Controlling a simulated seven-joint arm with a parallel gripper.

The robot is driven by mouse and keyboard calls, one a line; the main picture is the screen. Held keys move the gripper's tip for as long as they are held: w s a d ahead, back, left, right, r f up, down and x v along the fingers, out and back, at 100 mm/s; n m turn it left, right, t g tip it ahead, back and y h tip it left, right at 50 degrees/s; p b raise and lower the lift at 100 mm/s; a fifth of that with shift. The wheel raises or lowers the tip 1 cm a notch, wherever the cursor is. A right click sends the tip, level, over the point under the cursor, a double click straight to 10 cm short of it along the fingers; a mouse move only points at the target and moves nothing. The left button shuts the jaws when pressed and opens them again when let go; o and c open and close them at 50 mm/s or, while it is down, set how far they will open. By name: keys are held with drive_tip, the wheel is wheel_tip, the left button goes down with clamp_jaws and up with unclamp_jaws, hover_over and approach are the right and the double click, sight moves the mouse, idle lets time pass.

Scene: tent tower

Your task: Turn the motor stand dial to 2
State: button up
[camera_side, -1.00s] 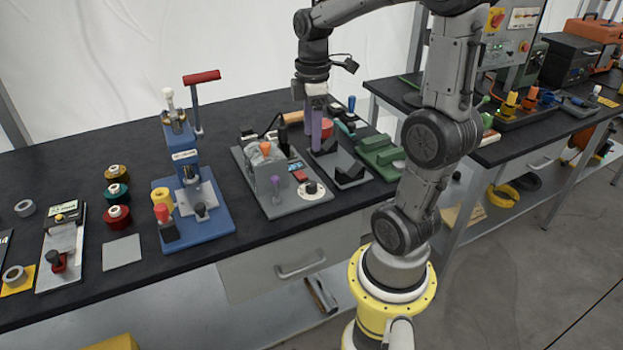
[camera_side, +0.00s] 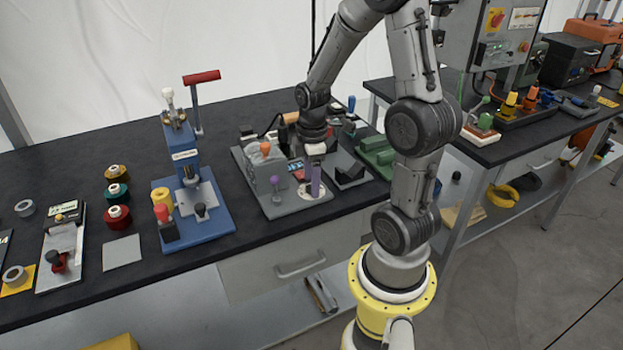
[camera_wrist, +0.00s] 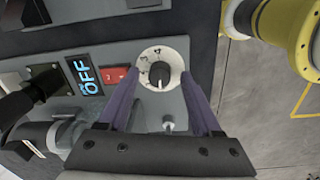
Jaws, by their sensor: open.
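The motor stand (camera_side: 282,200) is a grey base on the dark bench, with a grey motor block on its left part. Its dial shows in the wrist view as a white disc (camera_wrist: 160,77) with dark numerals and a dark knob in the middle.
A red switch (camera_wrist: 117,75) sits between the display and the dial. A blue press (camera_side: 190,195) stands left of the motor stand. A dark V-shaped block (camera_side: 350,172) and green parts (camera_side: 378,152) lie to its right. The bench's front edge is close.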

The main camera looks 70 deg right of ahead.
clamp_jaws()
idle(0.3)
drive_tip(key=shift+m, duration=0.4)
drive_tip(key=m, duration=0.8)
drive_tip(key=shift+w, duration=0.1)
drive_tip(key=m, duration=0.5)
drive_tip(key=shift+d+r+m+g, duration=0.1)
drive_tip(key=shift+m+g, duration=0.2)
drive_tip(key=shift+m, duration=1.6)
